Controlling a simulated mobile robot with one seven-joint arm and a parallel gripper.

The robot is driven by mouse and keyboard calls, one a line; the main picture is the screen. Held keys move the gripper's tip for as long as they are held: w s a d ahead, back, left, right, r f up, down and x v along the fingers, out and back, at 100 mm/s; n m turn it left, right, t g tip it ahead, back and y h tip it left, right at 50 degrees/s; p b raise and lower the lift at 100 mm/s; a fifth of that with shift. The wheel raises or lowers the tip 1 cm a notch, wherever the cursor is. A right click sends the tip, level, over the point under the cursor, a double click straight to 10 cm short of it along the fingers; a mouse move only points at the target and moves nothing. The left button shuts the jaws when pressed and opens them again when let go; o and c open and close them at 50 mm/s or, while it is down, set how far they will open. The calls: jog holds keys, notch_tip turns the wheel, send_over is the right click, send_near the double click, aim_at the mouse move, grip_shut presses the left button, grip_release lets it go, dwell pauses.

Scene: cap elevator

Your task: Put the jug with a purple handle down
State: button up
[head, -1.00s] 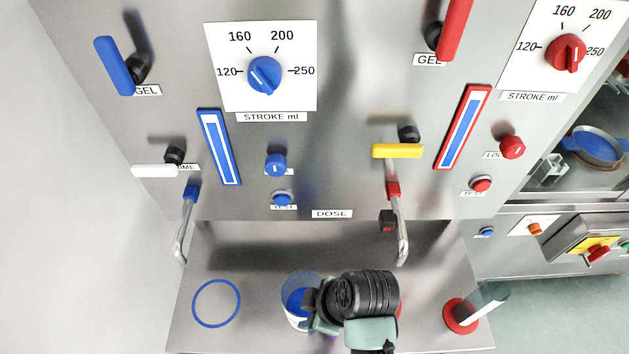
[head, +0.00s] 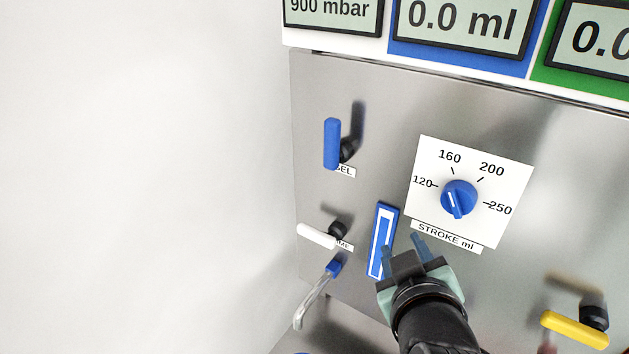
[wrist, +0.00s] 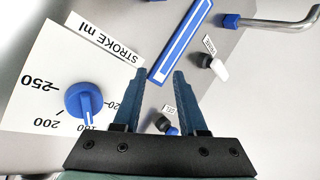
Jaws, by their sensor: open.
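The jug with a purple handle cannot be made out in the current views. The shelf below the panel is almost wholly outside the head view. My gripper (head: 402,252) is up in front of the steel panel, by the blue-framed gauge strip (head: 381,241) and below left of the blue stroke dial (head: 459,198). In the wrist view my gripper (wrist: 159,73) has its two blue fingers apart, with nothing between them.
A blue lever (head: 332,143), a white lever (head: 317,236) and a yellow lever (head: 575,329) stick out from the panel. A bent metal spout (head: 313,301) with a blue collar hangs at the lower left. Displays (head: 461,24) run along the top. A bare wall fills the left.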

jog(key=a+r+m+t, duration=0.1)
jog(key=a+r+t, duration=0.2)
jog(key=r, duration=0.6)
jog(key=a+r+m+t, duration=0.1)
jog(key=a+r+t, duration=0.15)
jog(key=r, duration=0.55)
jog(key=s+a+r+m+t, duration=0.1)
jog(key=s+a+r+t, duration=0.1)
jog(key=r, duration=0.4)
jog(key=s+a+r+t+y, duration=0.1)
jog(key=s+a+r+t, duration=0.1)
jog(key=s+r, duration=0.3)
jog(key=s+a+r+m+t, duration=0.1)
jog(key=s+a+r+t, duration=0.2)
jog(key=r, duration=0.6)
jog(key=shift+s+r+m+t+y, duration=0.2)
jog(key=shift+m+t+y, duration=0.1)
jog(key=shift+t, duration=0.45)
